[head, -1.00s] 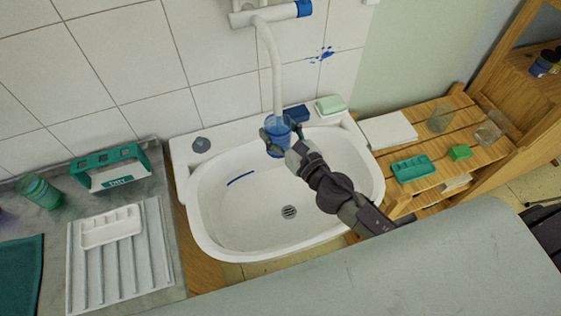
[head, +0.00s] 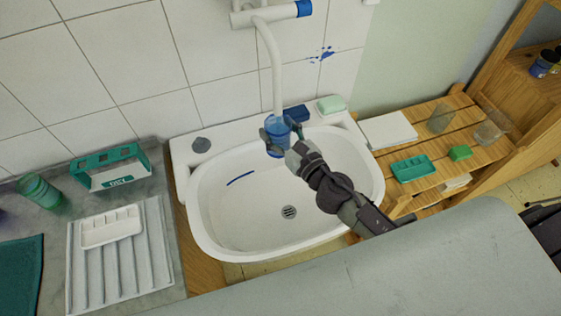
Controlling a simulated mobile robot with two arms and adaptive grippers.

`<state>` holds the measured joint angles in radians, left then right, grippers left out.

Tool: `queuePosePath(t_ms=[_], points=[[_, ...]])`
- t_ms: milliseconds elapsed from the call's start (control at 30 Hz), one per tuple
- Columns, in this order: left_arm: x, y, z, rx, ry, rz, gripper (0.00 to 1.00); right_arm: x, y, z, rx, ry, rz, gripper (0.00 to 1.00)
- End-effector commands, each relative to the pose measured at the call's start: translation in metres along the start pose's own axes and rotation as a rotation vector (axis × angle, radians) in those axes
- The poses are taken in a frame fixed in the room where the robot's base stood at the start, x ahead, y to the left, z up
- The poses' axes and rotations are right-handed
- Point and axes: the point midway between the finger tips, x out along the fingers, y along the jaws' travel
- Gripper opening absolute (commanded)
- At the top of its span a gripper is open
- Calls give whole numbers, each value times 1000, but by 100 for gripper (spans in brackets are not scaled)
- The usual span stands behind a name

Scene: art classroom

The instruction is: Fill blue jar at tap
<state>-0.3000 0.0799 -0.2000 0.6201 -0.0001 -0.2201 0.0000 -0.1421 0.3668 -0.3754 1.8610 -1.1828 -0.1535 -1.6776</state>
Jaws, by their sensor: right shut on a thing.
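The blue jar (head: 277,126) is see-through and looks upright under the end of the white tap spout (head: 274,75), over the back of the white sink (head: 215,222). My right gripper (head: 277,140) is shut on the jar, with fingers at its two sides. The spout's end meets the jar's mouth in the picture; I cannot tell whether it is inside. The tap body with a blue end (head: 303,9) is on the tiled wall at the top. How full the jar is cannot be told. My left gripper is not in view.
A dark blue block (head: 296,113) and a green soap bar (head: 331,104) are on the sink's back rim. A green jar (head: 40,191), a teal caddy (head: 112,168) and a ribbed drainer (head: 85,270) are at left. A wooden shelf (head: 445,130) is at right.

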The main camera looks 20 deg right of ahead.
Motion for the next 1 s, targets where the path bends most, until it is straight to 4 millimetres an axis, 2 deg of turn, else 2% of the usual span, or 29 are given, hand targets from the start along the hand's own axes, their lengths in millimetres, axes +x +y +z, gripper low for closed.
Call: queuePosePath(t_ms=[367,1000], points=[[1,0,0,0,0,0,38,-4,3,0,0,-1,1,24],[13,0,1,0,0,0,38,-62,36,-1,1,-1,1,24]])
